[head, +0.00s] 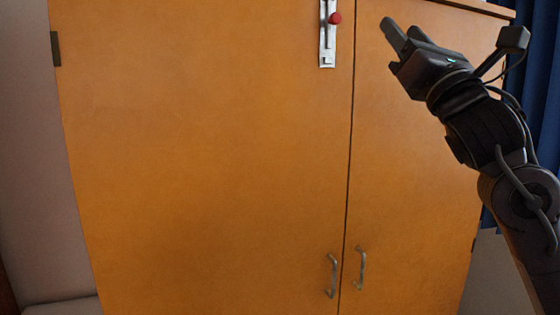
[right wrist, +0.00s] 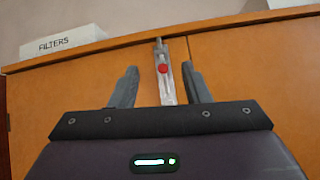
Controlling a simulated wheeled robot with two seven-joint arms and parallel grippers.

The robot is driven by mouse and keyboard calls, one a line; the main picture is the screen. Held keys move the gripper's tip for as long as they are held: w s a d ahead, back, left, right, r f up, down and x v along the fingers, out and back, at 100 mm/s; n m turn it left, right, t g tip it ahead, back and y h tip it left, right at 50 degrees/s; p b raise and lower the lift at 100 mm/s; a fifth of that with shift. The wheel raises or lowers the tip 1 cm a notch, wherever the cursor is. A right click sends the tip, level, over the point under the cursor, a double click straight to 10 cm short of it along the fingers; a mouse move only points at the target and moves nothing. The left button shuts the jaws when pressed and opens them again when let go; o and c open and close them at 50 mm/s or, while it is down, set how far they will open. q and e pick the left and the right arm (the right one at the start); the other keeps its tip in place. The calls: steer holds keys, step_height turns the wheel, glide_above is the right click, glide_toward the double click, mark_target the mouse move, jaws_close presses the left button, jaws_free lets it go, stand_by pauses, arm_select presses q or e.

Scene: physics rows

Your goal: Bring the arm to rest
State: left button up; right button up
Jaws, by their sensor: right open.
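My right gripper (head: 392,48) is raised in front of the right door of a wooden cabinet (head: 210,150). In the right wrist view its two fingers (right wrist: 164,88) stand apart with nothing between them that it holds. A metal latch plate (head: 327,40) with a red knob (head: 335,18) is on the cabinet front, to the left of the gripper. In the right wrist view the red knob (right wrist: 163,69) shows between the fingers, beyond them. The gripper looks apart from the latch. My left gripper is not in view.
Two metal handles (head: 332,276) (head: 360,268) sit low beside the seam between the doors. A white box marked FILTERS (right wrist: 62,42) stands on top of the cabinet. A blue curtain (head: 545,90) hangs at the right. The space before the left door looks clear.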

steer(key=w+a+f+m+g+h, duration=0.1)
steer(key=w+f+m+g+h, duration=0.25)
steer(key=f+m, duration=0.65)
steer(key=w+a+f+m+g+h, duration=0.1)
steer(key=w+f+m+g+h, duration=0.2)
steer(key=f, duration=1.3)
steer(key=s+f+m+g, duration=0.35)
steer(key=f+m, duration=0.45)
steer(key=f, duration=1.1)
steer(key=s+d+f+m+g+h, duration=0.2)
steer(key=s+f+m+g, duration=1.15)
steer(key=s+f, duration=1.15)
steer(key=s+f+m, duration=0.1)
steer(key=s+f, duration=0.1)
steer(key=f, duration=1.3)
steer(key=s+f+m, duration=0.1)
steer(key=s+f, duration=0.1)
steer(key=f, duration=1.3)
steer(key=s+d+f, duration=0.1)
steer(key=s+f, duration=0.8)
steer(key=s+d+f, duration=0.2)
steer(key=s+f, duration=0.6)
steer(key=s, duration=0.2)
steer(key=shift+d+f+n+g, duration=0.25)
steer(key=shift+f+n+g, duration=0.1)
